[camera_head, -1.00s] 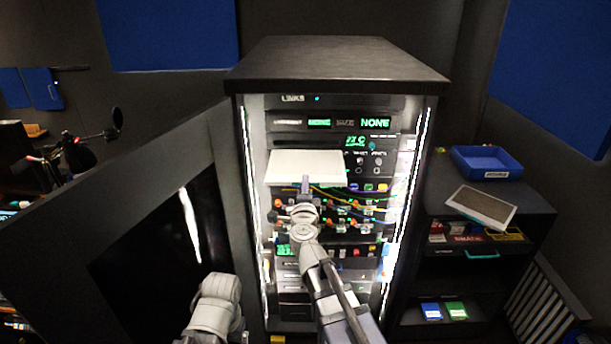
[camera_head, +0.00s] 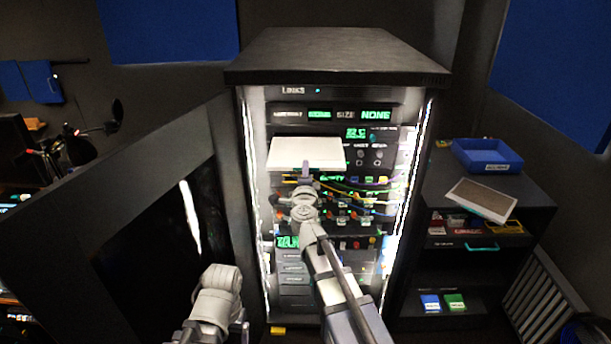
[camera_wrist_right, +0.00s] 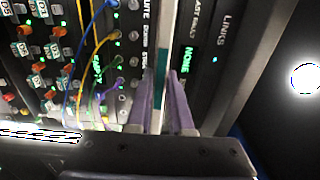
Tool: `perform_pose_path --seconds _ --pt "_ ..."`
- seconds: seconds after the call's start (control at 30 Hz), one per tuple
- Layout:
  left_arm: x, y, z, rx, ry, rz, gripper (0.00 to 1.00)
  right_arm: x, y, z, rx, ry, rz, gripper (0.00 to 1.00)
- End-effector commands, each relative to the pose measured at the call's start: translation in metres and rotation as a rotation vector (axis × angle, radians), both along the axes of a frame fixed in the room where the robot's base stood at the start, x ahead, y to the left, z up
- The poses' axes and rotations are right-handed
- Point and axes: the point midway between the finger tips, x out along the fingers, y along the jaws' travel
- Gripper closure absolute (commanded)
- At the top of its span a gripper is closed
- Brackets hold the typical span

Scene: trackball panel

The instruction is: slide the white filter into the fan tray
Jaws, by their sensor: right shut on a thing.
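The white filter (camera_head: 306,153) is a flat pale panel in front of the upper part of the rack, left of centre, nearly level. My right gripper (camera_head: 305,178) is shut on its near edge. In the right wrist view the filter (camera_wrist_right: 164,55) shows edge-on, with a teal patch, between the purple fingers of the right gripper (camera_wrist_right: 164,105). The fan tray opening cannot be made out; the filter hides part of the rack front. I cannot tell whether the filter touches the rack. Only a link of my left arm shows at the bottom; its gripper is out of sight.
Coloured cables (camera_head: 365,183) loop across the rack just below and right of the filter. The open rack door (camera_head: 130,215) stands left. A grey framed panel (camera_head: 482,200) and a blue bin (camera_head: 488,157) lie on the cabinet at right.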

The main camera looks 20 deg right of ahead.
Motion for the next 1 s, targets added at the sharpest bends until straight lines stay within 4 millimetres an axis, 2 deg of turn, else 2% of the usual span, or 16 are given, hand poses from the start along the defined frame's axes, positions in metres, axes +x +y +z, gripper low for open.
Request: perform_pose_path --seconds 0.1,0.27,1.0 --pt "0.0 0.0 0.0 0.0 0.0 0.0 0.16 0.011 -0.003 0.0 0.0 0.0 0.0 1.0" --pt "0.0 0.0 0.0 0.0 0.0 0.0 0.16 0.017 -0.005 0.0 0.0 0.0 0.0 1.0" --pt "0.0 0.0 0.0 0.0 0.0 0.0 0.16 0.017 -0.005 0.0 0.0 0.0 0.0 1.0"
